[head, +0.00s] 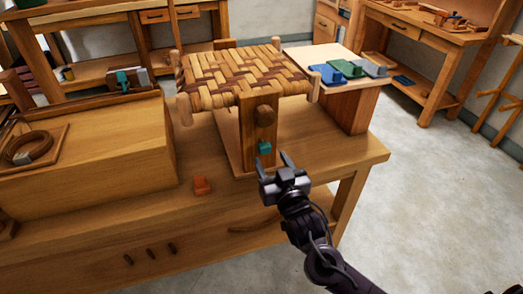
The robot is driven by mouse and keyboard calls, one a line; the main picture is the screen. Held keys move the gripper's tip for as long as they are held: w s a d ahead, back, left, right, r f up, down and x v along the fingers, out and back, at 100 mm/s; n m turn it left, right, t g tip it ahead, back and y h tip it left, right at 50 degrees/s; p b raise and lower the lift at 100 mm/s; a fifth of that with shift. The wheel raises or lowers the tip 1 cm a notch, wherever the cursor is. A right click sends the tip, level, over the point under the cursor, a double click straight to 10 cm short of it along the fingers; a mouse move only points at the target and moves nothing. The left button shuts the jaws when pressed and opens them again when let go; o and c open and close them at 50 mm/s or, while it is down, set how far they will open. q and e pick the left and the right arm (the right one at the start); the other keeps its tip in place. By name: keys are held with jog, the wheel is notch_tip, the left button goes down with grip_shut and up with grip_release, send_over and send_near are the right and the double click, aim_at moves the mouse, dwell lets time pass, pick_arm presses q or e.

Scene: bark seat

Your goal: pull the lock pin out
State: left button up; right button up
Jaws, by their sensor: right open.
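A woven bark seat (245,76) stands on the workbench. Its wooden post (249,138) faces me. A small teal piece (264,147) sits low on the post and looks like the lock pin, though it is too small to be sure. A round brown wooden knob (265,116) is above it. My right gripper (272,162) is open, its fingers pointing toward the teal piece from just below and in front. I see nothing between the fingers. My left gripper is out of view.
A large wooden box (110,150) fills the left side. Blue, green and grey pieces (345,70) lie on a raised board at right. Open floor (440,200) lies right.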

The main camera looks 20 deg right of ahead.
aim_at(266, 151)
jog(key=w, duration=0.6)
jog(key=shift+a+f, duration=0.1)
jog(key=shift+a, duration=0.05)
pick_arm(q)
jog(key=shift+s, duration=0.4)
pick_arm(e)
jog(key=shift+c, duration=0.4)
